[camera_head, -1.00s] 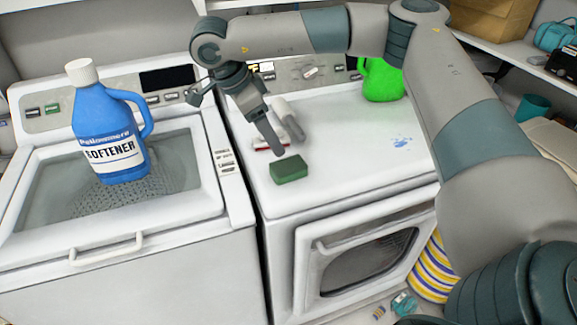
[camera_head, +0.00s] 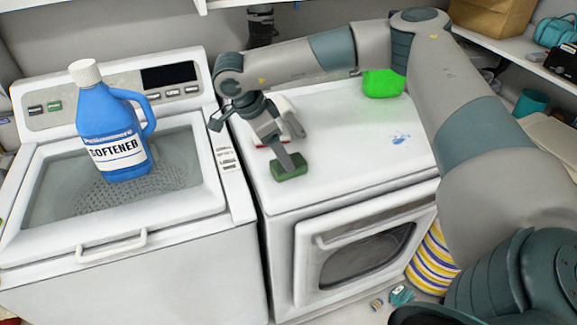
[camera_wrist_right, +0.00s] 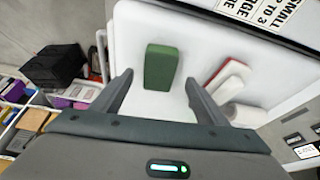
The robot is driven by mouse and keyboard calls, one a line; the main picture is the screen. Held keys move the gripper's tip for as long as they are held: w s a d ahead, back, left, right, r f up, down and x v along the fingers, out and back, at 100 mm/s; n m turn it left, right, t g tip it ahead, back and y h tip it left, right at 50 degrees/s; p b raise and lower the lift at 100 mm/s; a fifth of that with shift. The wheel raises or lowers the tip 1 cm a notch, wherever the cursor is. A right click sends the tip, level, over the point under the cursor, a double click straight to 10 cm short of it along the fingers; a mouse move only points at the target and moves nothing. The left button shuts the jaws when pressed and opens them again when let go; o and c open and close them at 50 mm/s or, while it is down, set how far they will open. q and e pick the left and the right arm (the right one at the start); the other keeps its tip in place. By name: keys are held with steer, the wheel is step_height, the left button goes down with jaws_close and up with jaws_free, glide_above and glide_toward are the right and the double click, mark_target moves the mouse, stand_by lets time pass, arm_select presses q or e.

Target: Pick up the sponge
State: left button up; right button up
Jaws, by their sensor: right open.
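The green sponge (camera_head: 290,167) lies on the white top of the dryer (camera_head: 345,150), near its front left edge. My right gripper (camera_head: 291,152) is above the sponge, and one finger covers part of it in the head view. In the right wrist view the sponge (camera_wrist_right: 160,67) shows beyond the fingertips, between their lines. The right gripper's two fingers (camera_wrist_right: 157,78) are wide apart with nothing between them. I cannot tell how high the fingertips are above the dryer top. My left gripper is not in view.
A red and white brush-like object (camera_wrist_right: 228,77) lies beside the sponge. A blue softener bottle (camera_head: 113,130) stands on the washer (camera_head: 130,245) at left. A green jug (camera_head: 383,83) stands at the back of the dryer.

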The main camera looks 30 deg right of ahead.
steer(key=shift+s+d+f+p, duration=0.1)
steer(key=shift+d+f+p, duration=0.15)
steer(key=shift+f+p, duration=0.25)
steer(key=p+x, duration=0.1)
steer(key=x, duration=0.2)
steer(key=shift+r+p, duration=0.1)
steer(key=shift+p, duration=0.25)
steer(key=shift+d+f, duration=0.2)
steer(key=shift+f, duration=0.35)
steer(key=c, duration=1.1)
